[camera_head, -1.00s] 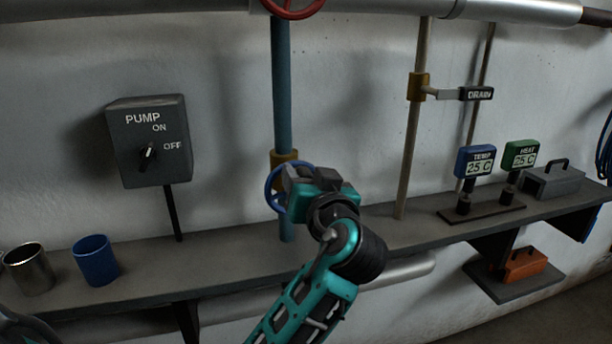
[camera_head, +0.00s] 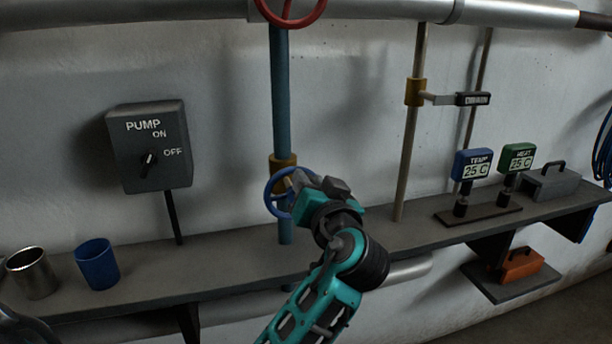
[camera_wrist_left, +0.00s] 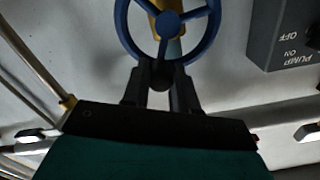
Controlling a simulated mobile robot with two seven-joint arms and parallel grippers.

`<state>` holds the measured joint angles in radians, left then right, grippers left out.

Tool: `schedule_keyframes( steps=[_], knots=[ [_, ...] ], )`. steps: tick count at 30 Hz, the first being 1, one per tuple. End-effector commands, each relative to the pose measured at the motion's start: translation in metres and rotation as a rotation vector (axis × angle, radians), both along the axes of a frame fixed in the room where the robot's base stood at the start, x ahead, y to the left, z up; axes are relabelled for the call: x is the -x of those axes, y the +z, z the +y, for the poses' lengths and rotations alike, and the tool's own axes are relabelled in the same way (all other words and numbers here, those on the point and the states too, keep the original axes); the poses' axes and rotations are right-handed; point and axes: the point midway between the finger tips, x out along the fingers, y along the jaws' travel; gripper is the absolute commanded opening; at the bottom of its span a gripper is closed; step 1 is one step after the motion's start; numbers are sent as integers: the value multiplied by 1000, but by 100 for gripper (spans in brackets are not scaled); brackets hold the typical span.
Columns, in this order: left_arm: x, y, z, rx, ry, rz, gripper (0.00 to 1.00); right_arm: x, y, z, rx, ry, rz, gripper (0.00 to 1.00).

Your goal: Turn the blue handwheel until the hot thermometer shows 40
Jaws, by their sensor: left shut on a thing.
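The blue handwheel (camera_head: 271,192) sits on the blue vertical pipe, just under a brass collar; its right part is hidden behind my gripper. My left gripper (camera_head: 299,184) is at the wheel's right side. In the left wrist view the wheel (camera_wrist_left: 211,34) shows its spokes, and my left gripper (camera_wrist_left: 160,82) is shut on it at a dark part by the rim. On the shelf at right, a blue-framed display (camera_head: 474,165) labelled TEMP reads 25 C. A green-framed display (camera_head: 517,158), whose label looks like HEAT, also reads 25 C.
A grey pump box (camera_head: 150,148) with an ON/OFF knob hangs at left. A metal cup (camera_head: 33,274) and a blue cup (camera_head: 97,264) stand on the shelf (camera_head: 200,262). A red handwheel (camera_head: 290,10) is above, and a drain lever (camera_head: 440,99) is at right.

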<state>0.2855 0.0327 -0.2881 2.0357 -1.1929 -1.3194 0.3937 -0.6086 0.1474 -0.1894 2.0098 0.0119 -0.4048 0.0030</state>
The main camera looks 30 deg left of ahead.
Motion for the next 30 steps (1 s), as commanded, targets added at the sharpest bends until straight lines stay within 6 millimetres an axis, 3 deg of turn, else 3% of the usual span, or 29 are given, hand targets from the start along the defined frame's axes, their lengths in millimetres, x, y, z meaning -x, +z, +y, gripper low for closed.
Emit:
schedule_keyframes(
  steps=[11,12,19,30],
  knots=[
    [-2,-1,-2,-46,0,53,0,3,-6,-4,6,-11,11,53],
    [-2,-1,-2,-46,0,53,31,4,-6,-4,5,-12,12,53],
    [-2,-1,-2,-45,0,52,53,4,-4,-4,4,-11,10,53],
    [-3,-1,-1,-45,0,51,53,4,-3,-5,9,-7,8,53]
  ],
)
